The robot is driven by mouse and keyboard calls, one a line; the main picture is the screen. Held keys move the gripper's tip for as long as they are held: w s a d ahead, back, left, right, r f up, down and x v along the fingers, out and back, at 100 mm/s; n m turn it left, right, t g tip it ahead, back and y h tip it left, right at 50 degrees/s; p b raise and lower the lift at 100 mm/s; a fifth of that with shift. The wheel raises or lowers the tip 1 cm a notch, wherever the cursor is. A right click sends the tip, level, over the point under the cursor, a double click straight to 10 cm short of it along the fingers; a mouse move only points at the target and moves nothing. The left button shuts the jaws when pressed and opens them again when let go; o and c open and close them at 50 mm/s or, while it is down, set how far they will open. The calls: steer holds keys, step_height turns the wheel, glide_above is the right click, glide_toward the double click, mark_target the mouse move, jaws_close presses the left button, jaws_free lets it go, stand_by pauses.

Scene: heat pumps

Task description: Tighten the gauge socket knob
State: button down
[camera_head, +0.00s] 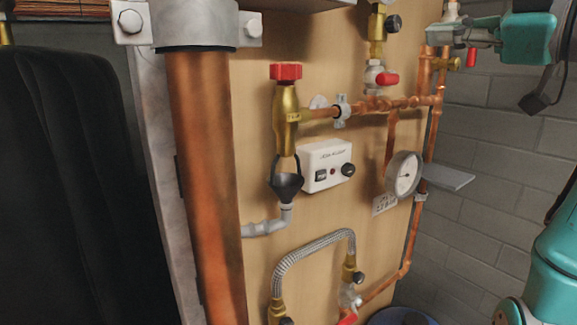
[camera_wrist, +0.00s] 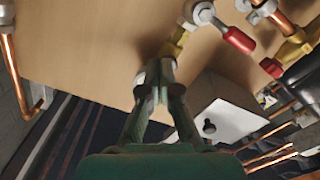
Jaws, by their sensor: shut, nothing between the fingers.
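The round pressure gauge (camera_head: 404,174) sits on the right side of the wooden panel, its dial facing right and front. A black knob (camera_head: 393,22) sticks out of a brass fitting (camera_head: 377,36) at the top of the panel. I cannot tell for sure which knob belongs to the gauge socket. My gripper (camera_head: 436,35) is at the upper right, right of that black knob and apart from it in the picture. In the wrist view my gripper (camera_wrist: 158,72) is shut and empty. Its tips overlap a brass piece (camera_wrist: 179,42); contact cannot be told.
A red-handled valve (camera_head: 386,79) is below the brass fitting, and copper pipes (camera_head: 430,120) run below my gripper. A small red-ended brass valve (camera_head: 470,58) is close under it. A white control box (camera_head: 326,165) and grey shelf (camera_head: 447,177) stick out lower down.

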steer(key=shift+x, duration=2.35)
steer(key=shift+s+a+f, duration=0.45)
steer(key=shift+s+a, duration=0.2)
steer(key=shift+a, duration=0.15)
steer(key=shift+f, duration=0.4)
glide_toward(383, 48)
steer(key=shift+w, duration=0.15)
steer(key=w+a+r, duration=0.1)
steer(key=w, duration=0.5)
steer(key=shift+a+r, duration=0.35)
steer(key=shift+a, duration=0.05)
stand_by(0.4)
